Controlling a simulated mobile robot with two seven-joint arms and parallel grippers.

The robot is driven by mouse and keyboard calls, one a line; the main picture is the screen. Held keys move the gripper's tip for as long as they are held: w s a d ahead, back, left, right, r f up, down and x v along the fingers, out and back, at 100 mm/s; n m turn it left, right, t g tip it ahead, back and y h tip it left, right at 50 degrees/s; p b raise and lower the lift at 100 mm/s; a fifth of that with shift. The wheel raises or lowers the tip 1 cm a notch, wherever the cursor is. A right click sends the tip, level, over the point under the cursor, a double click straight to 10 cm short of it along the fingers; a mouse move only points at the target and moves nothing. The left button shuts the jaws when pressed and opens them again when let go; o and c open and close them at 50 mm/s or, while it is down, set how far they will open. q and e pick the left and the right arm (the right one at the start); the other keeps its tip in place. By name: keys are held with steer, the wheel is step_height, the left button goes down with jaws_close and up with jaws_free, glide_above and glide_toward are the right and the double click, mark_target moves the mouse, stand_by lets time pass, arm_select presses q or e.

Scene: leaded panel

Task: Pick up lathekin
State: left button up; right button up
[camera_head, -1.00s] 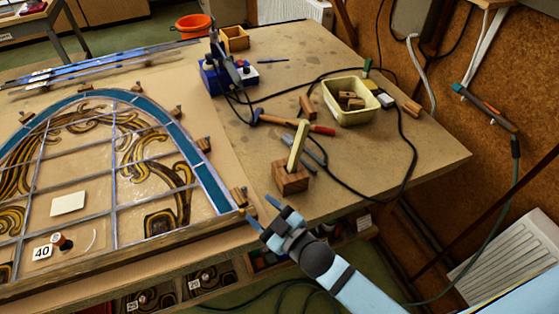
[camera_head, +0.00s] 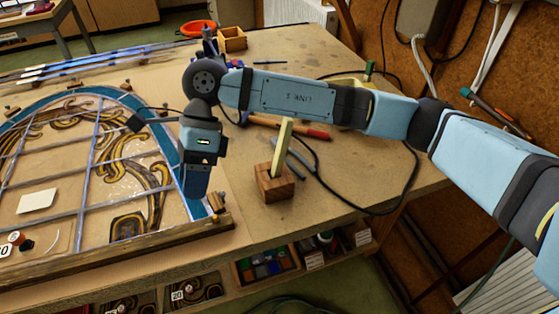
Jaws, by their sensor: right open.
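The lathekin (camera_head: 283,140) is a pale yellow, flat, narrow stick. It stands nearly upright, leaning slightly, in a brown wooden block (camera_head: 275,190) near the front of the bench. My right gripper (camera_head: 194,192) points down over the right border of the leaded panel (camera_head: 85,150), left of the lathekin and apart from it. It holds nothing that I can see, and its finger gap is hard to make out from this side. My left gripper is not in view.
A red-handled hammer (camera_head: 312,132) and a dark tool lie just behind the block. A black cable (camera_head: 375,211) loops over the bench right of it. My arm hides much of the cream tub (camera_head: 345,80). Bare bench lies around the block's front and right.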

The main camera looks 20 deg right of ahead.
steer(key=w+d+r+t+h+b, duration=0.1)
steer(key=w+d+r+t+h, duration=0.1)
steer(key=w+d+t+h, duration=0.35)
steer(key=h, duration=0.3)
glide_toward(279, 143)
steer(key=shift+t, duration=0.35)
steer(key=shift+s+x, duration=0.2)
steer(key=shift+x, duration=1.9)
steer(key=shift+s+x, duration=0.2)
steer(key=shift+x, duration=1.85)
steer(key=shift+h, duration=0.25)
jaws_close()
